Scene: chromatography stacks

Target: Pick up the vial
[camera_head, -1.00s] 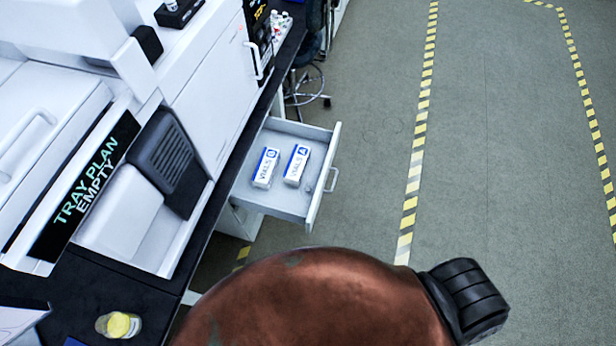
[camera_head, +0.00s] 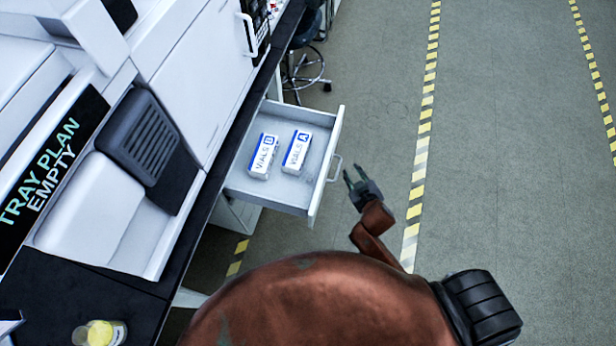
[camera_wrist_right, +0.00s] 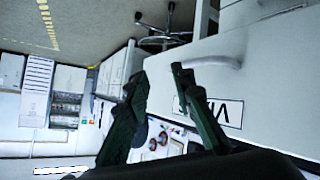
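I cannot make out a single loose vial for certain. An open white drawer (camera_head: 238,184) holds two white and blue boxes, VIALS B (camera_head: 262,157) on the left and VIALS A (camera_head: 296,152) on the right. Their contents are too small to tell. A clear jar with a yellow top (camera_head: 101,334) stands on the dark bench at the lower left. My right gripper (camera_head: 353,172) is outside the drawer, to the right of its front. In the right wrist view its fingers (camera_wrist_right: 160,76) are apart with nothing between them. My left gripper is out of view.
The drawer front has a handle (camera_head: 335,167), also seen close up in the right wrist view (camera_wrist_right: 216,62), beside a label (camera_wrist_right: 212,109). A white instrument (camera_head: 201,90) stands on the bench. A stool (camera_head: 306,72) is behind the drawer. Floor to the right is clear.

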